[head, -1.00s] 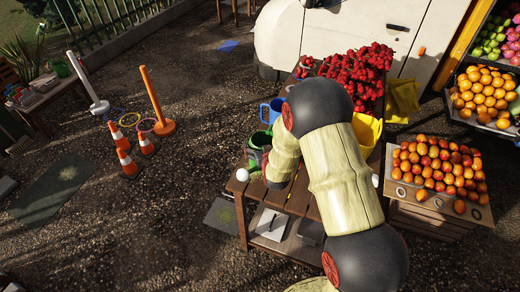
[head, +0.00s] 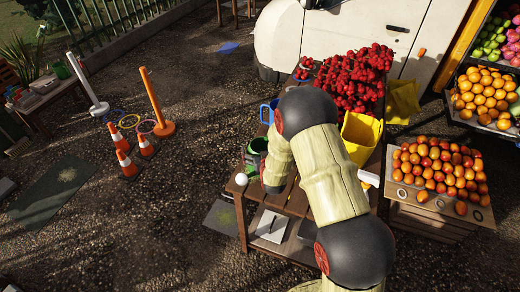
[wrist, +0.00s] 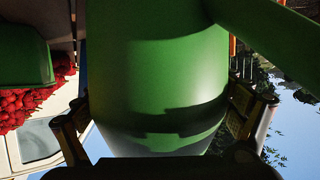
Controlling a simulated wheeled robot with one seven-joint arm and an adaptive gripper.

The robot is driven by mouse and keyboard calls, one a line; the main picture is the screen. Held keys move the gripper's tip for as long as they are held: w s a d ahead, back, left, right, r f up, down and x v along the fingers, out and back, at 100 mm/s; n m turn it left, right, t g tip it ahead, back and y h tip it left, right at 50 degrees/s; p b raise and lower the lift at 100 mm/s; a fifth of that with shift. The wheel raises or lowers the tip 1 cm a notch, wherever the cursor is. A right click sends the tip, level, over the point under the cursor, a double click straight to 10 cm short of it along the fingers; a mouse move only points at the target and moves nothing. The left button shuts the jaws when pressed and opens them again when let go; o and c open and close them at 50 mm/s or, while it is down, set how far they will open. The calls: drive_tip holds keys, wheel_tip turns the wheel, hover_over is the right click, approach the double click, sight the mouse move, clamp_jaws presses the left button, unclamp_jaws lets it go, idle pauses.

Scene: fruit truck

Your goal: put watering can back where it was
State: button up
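The green watering can fills the middle of the wrist view (wrist: 155,70), very close to the camera. In the head view, a green can-like shape (head: 256,148) shows at the left edge of the wooden table, partly hidden by my arm. My gripper (wrist: 165,120) has one finger on each side of the green body, seemingly touching it. A green bar, perhaps spout or handle, crosses the upper right of the wrist view. My arm hides the gripper in the head view, and the can's base contact cannot be seen.
A crate of orange fruit (head: 396,190) stands to the right.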

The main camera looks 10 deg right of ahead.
drive_tip(key=shift+o, duration=0.4)
drive_tip(key=shift+f, duration=0.2)
drive_tip(key=d+p+v, duration=0.1)
drive_tip(key=v, duration=0.7)
wheel_tip(320, 180, up, 16)
drive_tip(key=s+a+g+p, duration=0.1)
drive_tip(key=s, duration=0.1)
drive_tip(key=s+r+g+y, duration=0.1)
drive_tip(key=s+r+g, duration=0.2)
drive_tip(key=s+r, duration=0.55)
drive_tip(key=s+r+g, duration=0.2)
drive_tip(key=s+r, duration=0.1)
drive_tip(key=s, duration=0.9)
drive_tip(key=s+r+g, duration=0.1)
drive_tip(key=s+r, duration=0.1)
drive_tip(key=s, duration=1.1)
drive_tip(key=shift+s+r+g, duration=0.2)
drive_tip(key=shift+r+g, duration=0.2)
drive_tip(key=shift+d, duration=0.1)
